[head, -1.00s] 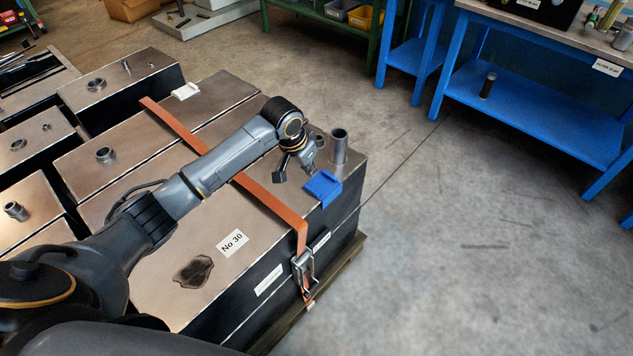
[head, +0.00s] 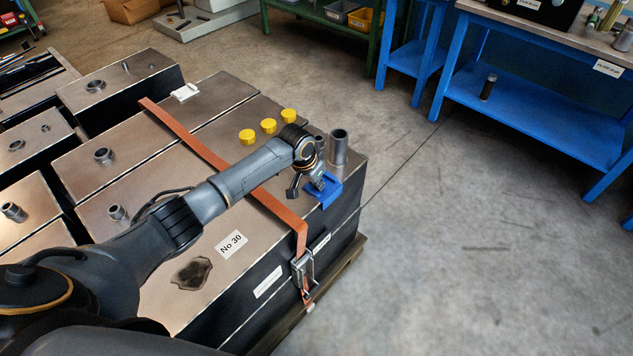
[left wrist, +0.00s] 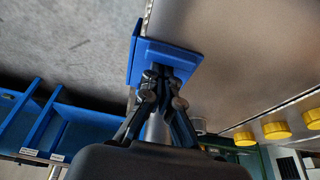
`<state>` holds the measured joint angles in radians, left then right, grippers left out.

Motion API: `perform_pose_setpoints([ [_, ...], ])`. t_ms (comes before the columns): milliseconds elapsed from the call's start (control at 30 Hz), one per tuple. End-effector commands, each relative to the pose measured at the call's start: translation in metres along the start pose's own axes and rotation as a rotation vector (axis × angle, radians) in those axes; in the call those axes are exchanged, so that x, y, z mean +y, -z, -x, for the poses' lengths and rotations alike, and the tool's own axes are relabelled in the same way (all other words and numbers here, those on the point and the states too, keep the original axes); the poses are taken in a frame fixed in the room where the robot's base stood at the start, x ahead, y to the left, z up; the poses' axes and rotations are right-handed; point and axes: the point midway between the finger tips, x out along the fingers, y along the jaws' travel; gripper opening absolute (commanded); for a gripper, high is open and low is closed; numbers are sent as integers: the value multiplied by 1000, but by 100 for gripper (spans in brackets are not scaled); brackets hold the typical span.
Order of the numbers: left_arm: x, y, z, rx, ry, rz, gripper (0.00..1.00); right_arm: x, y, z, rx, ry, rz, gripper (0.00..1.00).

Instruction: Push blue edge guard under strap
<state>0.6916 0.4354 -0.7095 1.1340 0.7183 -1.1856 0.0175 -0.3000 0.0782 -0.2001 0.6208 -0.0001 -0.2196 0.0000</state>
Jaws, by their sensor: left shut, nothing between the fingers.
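The blue edge guard (head: 332,193) sits over the near right edge of the metal box, to the right of the orange strap (head: 285,213) and apart from it. The strap runs across the boxes and down the front side to a metal buckle (head: 303,270). My left gripper (head: 319,184) is shut and empty, with its fingertips down at the guard's top; whether they touch it is hard to tell. In the left wrist view the blue guard (left wrist: 150,52) lies just beyond the closed fingertips (left wrist: 163,72). My right gripper is out of view.
A grey pipe stub (head: 338,147) stands close behind the guard. Three yellow caps (head: 268,126) lie on the box top behind my arm. A white piece (head: 185,92) sits beside the strap's far end. Open floor lies to the right, before the blue workbench (head: 540,118).

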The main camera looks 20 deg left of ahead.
Motion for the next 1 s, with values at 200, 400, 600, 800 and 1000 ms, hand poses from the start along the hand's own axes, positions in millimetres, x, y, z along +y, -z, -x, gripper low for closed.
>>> perform_pose_setpoints([
  [200,0,-4,4,-2,0,1,0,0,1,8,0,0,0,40],
  [400,0,-29,18,-5,-1,2,0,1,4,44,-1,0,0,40],
  [600,0,-63,31,-6,-1,2,0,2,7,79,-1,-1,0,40],
  [800,0,-103,44,-6,0,2,0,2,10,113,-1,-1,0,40],
  [1000,0,-136,52,-3,0,1,0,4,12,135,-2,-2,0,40],
])
